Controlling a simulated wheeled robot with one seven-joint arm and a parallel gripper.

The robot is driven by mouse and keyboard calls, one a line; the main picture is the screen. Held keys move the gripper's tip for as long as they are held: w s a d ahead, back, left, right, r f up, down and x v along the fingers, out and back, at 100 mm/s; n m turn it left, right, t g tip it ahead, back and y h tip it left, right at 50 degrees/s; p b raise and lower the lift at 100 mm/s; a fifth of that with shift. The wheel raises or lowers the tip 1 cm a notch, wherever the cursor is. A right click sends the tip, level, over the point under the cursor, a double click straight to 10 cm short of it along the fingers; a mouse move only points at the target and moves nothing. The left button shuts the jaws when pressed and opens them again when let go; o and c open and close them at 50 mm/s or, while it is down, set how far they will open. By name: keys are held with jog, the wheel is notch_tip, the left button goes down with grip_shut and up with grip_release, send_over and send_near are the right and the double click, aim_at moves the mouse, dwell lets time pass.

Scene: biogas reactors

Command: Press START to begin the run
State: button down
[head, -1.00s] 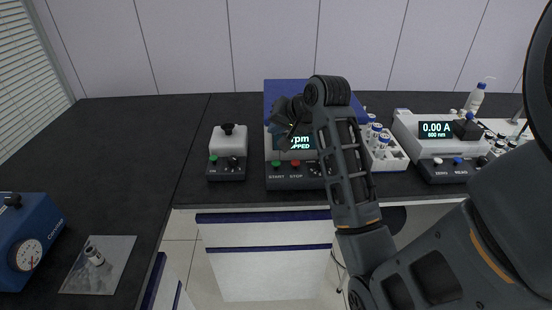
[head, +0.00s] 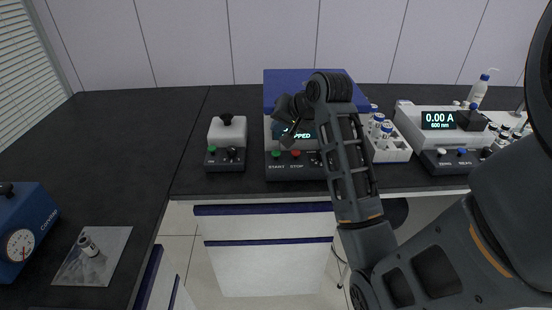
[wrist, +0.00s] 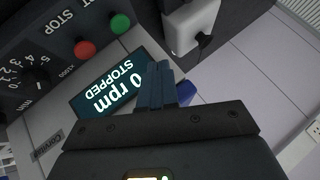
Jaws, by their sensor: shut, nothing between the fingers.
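The green START button (head: 276,154) is on the dark front panel of the blue-topped centrifuge (head: 300,76). The red STOP button (head: 295,153) is just to its right. In the wrist view the START button (wrist: 120,23) and STOP button (wrist: 84,49) are both uncovered. The display (wrist: 115,92) reads 0 rpm, STOPPED. My gripper (head: 287,143) is shut and empty, in front of the display. In the wrist view my gripper (wrist: 158,66) points upward, with its fingertips apart from the START button in the picture. My arm hides part of the centrifuge's right side.
A white device (head: 227,136) with a black knob stands left of the centrifuge. A white vial rack (head: 390,152) and a photometer (head: 440,145) reading 0.00 A are to the right. A blue gauge unit (head: 35,225) is at far left.

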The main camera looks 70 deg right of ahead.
aim_at(279, 154)
notch_tip(279, 154, down, 4)
jog(key=shift+r+b, duration=0.25)
jog(key=shift+b, duration=1)
jog(key=shift+f+b, duration=0.3)
jog(key=shift+f, duration=0.5)
jog(key=shift+f, duration=0.1)
jog(key=shift+f, duration=0.3)
jog(key=shift+f, duration=0.9)
dwell(1.3)
jog(key=shift+r, duration=0.1)
jog(key=shift+r+p, duration=1.2)
jog(key=shift+r, duration=0.1)
